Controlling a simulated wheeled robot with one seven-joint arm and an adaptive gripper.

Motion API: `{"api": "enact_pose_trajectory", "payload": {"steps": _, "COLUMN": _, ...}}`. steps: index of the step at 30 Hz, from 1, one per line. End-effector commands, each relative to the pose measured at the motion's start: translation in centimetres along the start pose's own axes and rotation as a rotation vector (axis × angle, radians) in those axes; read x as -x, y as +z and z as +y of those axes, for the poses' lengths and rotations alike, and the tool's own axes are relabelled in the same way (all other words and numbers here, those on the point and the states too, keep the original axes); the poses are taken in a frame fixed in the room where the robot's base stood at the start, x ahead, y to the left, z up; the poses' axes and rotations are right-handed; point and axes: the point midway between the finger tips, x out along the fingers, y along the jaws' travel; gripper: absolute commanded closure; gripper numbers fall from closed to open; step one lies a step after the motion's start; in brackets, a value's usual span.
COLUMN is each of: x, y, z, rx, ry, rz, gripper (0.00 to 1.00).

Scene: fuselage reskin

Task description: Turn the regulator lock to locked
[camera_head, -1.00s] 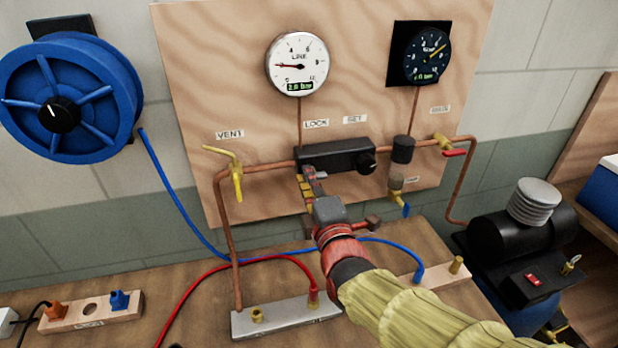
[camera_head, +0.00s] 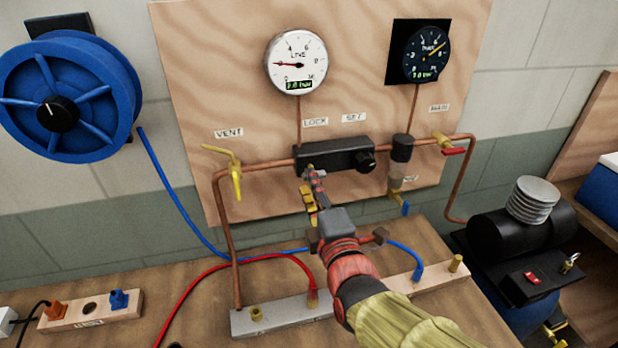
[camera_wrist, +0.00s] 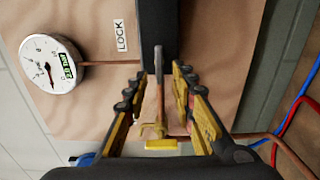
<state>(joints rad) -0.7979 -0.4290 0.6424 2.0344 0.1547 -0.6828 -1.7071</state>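The regulator (camera_head: 345,157) is a black block on the copper pipe, with a round black knob at its right end. A LOCK label (camera_head: 315,122) is above its left part, and that label also shows in the wrist view (camera_wrist: 120,35). In the wrist view a thin grey lever (camera_wrist: 158,68) stands out by the regulator's dark body (camera_wrist: 158,25). My gripper (camera_head: 312,178) is at the regulator's left lower side. In the wrist view my gripper (camera_wrist: 156,80) is open, its fingers on either side of the lever with gaps visible. In the head view my fingers hide the lever.
A yellow vent valve (camera_head: 236,175) is on the pipe to the left. A yellow valve with a red handle (camera_head: 452,151) is to the right, and a blue-handled drain valve (camera_head: 402,205) is below. Red hose (camera_head: 215,280) and blue hose (camera_head: 185,210) cross the bench.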

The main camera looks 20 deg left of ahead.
Motion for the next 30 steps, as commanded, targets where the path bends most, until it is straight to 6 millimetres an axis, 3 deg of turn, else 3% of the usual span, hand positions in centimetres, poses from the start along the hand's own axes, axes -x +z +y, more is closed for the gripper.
{"api": "enact_pose_trajectory", "payload": {"steps": 6, "x": 4.2, "y": 0.0, "z": 0.1, "rx": -0.002, "ry": 0.002, "rz": 0.000, "gripper": 0.74}}
{"api": "enact_pose_trajectory", "payload": {"steps": 12, "x": 7.0, "y": 0.0, "z": 0.1, "rx": -0.001, "ry": 0.002, "rz": 0.000, "gripper": 0.74}}
{"api": "enact_pose_trajectory", "payload": {"steps": 18, "x": 8.2, "y": 0.0, "z": 0.0, "rx": -0.002, "ry": 0.001, "rz": 0.000, "gripper": 0.74}}
{"api": "enact_pose_trajectory", "payload": {"steps": 30, "x": 8.3, "y": 0.0, "z": 0.0, "rx": -0.001, "ry": 0.000, "rz": -0.001, "gripper": 0.74}}
